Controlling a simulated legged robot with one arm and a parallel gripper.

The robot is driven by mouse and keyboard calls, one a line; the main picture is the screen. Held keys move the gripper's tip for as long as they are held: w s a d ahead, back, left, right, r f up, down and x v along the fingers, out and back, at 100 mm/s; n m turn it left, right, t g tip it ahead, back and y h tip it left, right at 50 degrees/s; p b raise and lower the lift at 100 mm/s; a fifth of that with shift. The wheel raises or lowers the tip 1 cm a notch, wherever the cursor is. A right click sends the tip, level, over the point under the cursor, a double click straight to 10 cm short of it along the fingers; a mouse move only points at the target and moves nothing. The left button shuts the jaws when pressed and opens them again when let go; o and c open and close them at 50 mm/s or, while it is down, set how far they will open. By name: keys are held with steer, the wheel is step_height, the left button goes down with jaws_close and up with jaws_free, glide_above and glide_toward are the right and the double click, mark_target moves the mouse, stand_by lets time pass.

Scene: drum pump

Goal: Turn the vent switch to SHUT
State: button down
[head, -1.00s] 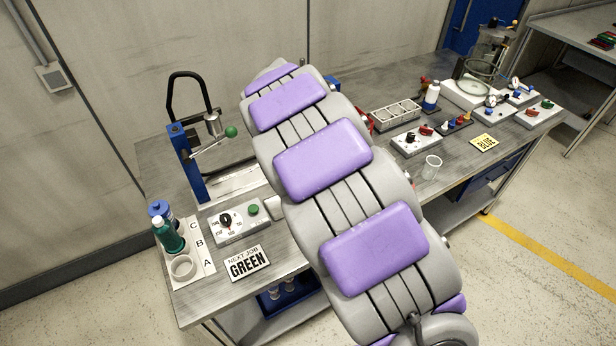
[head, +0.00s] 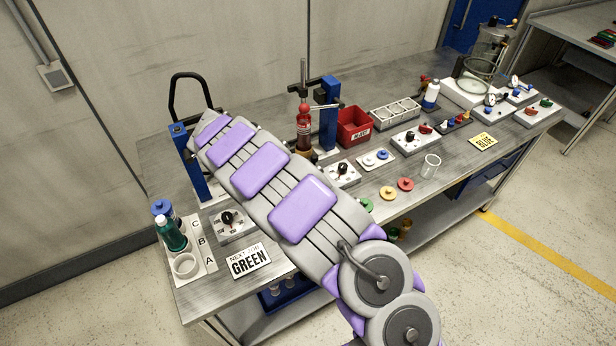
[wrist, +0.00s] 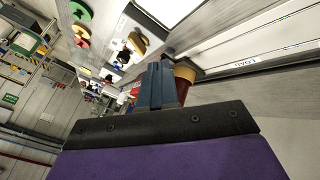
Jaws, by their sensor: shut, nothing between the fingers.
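My gripper (wrist: 158,82) shows in the wrist view as blue fingers, closed together and empty. A dark red cylinder with a yellow rim (wrist: 185,72) is right beside the fingers; whether they touch I cannot tell. In the head view my own arm hides the gripper. No label clearly reads vent. A grey box with a black rotary knob (head: 228,217) sits at the near left, partly behind my arm. Another black knob (head: 342,168) is on a box at mid-bench, and a third box (head: 416,138) has a black knob and a red part. Their marks are too small to read.
A blue press stand (head: 328,112), a red bottle (head: 303,115) and a red bin (head: 354,126) stand at mid-bench. Coloured discs (head: 388,192) lie at the front edge. A green bottle (head: 170,235) and a NEXT JOB GREEN sign (head: 249,261) are at left.

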steer(key=shift+d, duration=0.1)
steer(key=b+x, duration=0.2)
steer(key=x, duration=0.7)
steer(key=shift+w+d+f, duration=0.1)
steer(key=shift+d+f, duration=0.05)
steer(key=shift+f, duration=0.15)
steer(key=d, duration=0.3)
steer(key=shift+s, duration=0.2)
steer(key=shift+d+b, duration=0.3)
steer(key=shift+d, duration=0.25)
